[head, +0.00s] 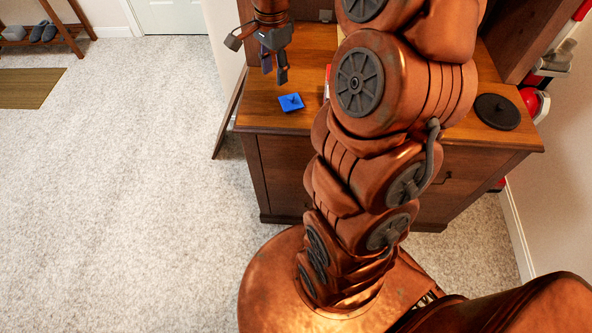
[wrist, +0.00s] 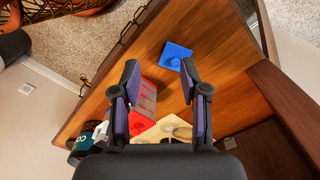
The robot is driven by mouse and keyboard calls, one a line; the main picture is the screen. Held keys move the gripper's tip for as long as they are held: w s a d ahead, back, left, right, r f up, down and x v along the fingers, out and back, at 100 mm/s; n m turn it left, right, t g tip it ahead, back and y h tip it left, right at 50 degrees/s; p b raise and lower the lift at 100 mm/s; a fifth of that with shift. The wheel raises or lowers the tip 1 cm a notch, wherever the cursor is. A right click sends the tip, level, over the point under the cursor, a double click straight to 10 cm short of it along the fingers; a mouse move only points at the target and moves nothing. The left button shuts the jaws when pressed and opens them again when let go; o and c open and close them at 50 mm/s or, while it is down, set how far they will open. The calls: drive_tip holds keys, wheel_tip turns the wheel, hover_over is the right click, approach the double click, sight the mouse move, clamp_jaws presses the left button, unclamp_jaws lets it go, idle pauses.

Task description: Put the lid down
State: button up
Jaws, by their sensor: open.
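The lid (head: 291,102) is a small blue square piece with a knob. It lies flat on the wooden counter of the hutch near its left front edge. It also shows in the wrist view (wrist: 176,54), just beyond the fingertips. My gripper (head: 274,76) is open and empty, pointing down above the counter, a little left of and behind the lid in the head view. In the wrist view the two fingers (wrist: 159,66) stand apart, with the lid beyond them and toward the right one. My gripper appears apart from the lid.
The wooden hutch (head: 288,160) has a black round disc (head: 497,111) at its right end. A red box (wrist: 142,95) and a cream item (wrist: 165,130) stand below the fingers in the wrist view. A cabinet door hangs open at left. The carpet (head: 120,190) at left is clear.

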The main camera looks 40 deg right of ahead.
drive_tip(key=s+a+n, duration=0.4)
drive_tip(key=s+n, duration=0.1)
drive_tip(key=s, duration=0.4)
drive_tip(key=s+a+n+g, duration=0.1)
drive_tip(key=s+a+n, duration=0.4)
drive_tip(key=s, duration=0.4)
drive_tip(key=s+a+n, duration=0.5)
drive_tip(key=s+n, duration=0.2)
drive_tip(key=s, duration=0.2)
drive_tip(key=shift+g, duration=0.3)
drive_tip(key=shift+r, duration=0.2)
wheel_tip(320, 180, up, 4)
drive_tip(key=p, duration=0.4)
drive_tip(key=shift+a, duration=0.1)
